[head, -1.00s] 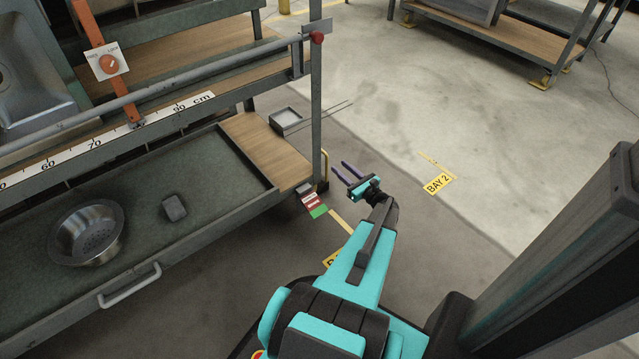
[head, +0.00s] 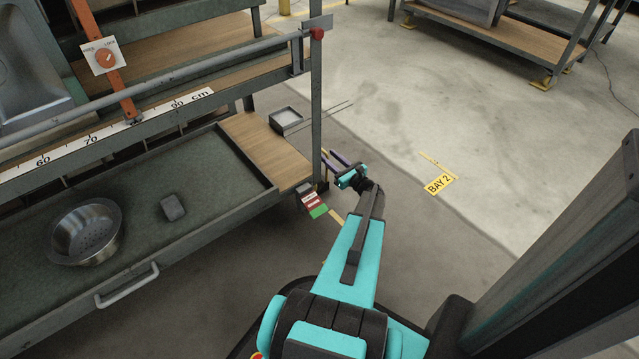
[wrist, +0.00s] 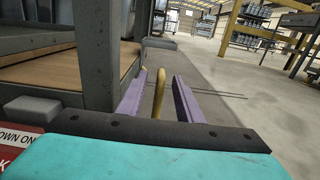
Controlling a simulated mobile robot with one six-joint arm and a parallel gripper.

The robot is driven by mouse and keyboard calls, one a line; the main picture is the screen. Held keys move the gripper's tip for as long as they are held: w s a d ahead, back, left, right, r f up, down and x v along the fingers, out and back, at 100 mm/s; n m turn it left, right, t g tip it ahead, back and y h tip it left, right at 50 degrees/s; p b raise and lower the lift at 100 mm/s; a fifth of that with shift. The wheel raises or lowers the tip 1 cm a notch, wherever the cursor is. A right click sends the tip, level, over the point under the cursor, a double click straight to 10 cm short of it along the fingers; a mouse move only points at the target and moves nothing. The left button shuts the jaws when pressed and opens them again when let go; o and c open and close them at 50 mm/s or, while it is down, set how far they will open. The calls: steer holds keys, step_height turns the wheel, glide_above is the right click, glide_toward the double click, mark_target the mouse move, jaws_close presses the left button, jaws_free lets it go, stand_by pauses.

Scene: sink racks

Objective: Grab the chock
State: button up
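A thin yellow upright hoop-like handle (wrist: 158,95) stands in the wrist view by the foot of the rack's corner post. Its yellow also shows in the head view (head: 324,168), next to a small dark base. This may be the chock; its body is mostly hidden, so I cannot be sure. My gripper (head: 333,161) is open, with two purple fingers. In the wrist view the gripper (wrist: 160,76) has its fingers on either side of the yellow bar, with a visible gap to the right finger. Contact on the left is unclear.
The rack's corner post (head: 316,110) stands close left of my gripper. A red, white and green label (head: 312,203) is at its foot. A shallow tray drawer (head: 215,165) holds a metal bowl (head: 85,232) and a grey block (head: 173,207). Open floor (head: 420,110) lies to the right.

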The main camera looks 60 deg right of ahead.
mark_target(327, 154)
steer(key=shift+b+x, duration=1.2)
steer(key=shift+x, duration=1.4)
steer(key=shift+s+d, duration=0.1)
steer(key=shift+d, duration=0.05)
jaws_close()
steer(key=shift+r, duration=0.15)
